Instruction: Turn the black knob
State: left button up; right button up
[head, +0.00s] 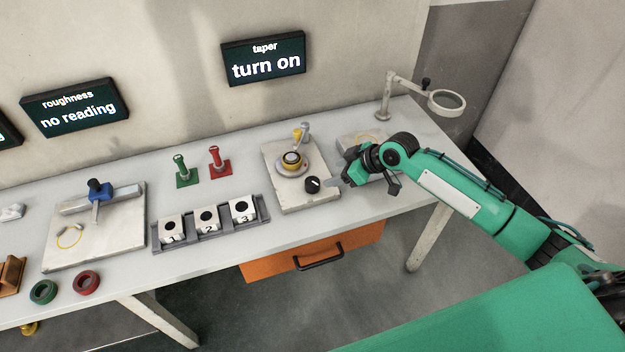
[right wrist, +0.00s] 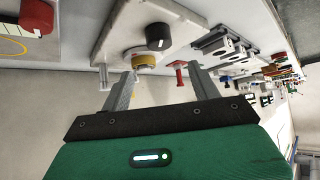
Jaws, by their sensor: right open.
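The black knob (head: 312,185) sits at the front right corner of a pale plate (head: 293,203), beside a brass-and-white round part (head: 291,163). My right gripper (head: 335,182) is just to the right of the knob, apart from it, with its fingers pointing left. In the right wrist view the knob (right wrist: 158,36) shows beyond the two spread fingers (right wrist: 165,78), and nothing is between them. The brass part (right wrist: 144,60) shows below the knob there. My left gripper is not in view.
A screen (head: 264,58) reads "taper, turn on". Left of the plate are a rack with numbered blocks (head: 207,229) and green (head: 186,172) and red (head: 219,163) stands. A ring magnifier on a stand (head: 446,102) is at the back right. An orange drawer (head: 270,268) hangs below the table.

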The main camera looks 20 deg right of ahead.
aim_at(312, 180)
jog(key=p+x, duration=0.2)
jog(key=x, duration=0.8)
jog(key=shift+w+a+f, duration=0.35)
jog(key=shift+f, duration=0.2)
jog(key=c, duration=1)
jog(key=shift+o, duration=0.2)
jog(key=shift+r+m+p, duration=0.25)
jog(key=shift+m+p, duration=0.05)
jog(key=shift+p, duration=0.55)
jog(key=m+t+h+p, duration=0.2)
jog(key=m+h+p, duration=0.1)
jog(key=p, duration=0.3)
jog(key=shift+m+p, duration=0.35)
jog(key=shift+m, duration=0.25)
jog(key=shift+m+h+p, duration=0.6)
jog(key=shift+m, duration=0.1)
jog(key=shift+d+f+m+t+h+p, duration=0.1)
jog(key=shift+f+m+t+h+p, duration=0.1)
jog(key=shift+m+t+h+p, duration=0.35)
jog(key=shift+m, duration=0.25)
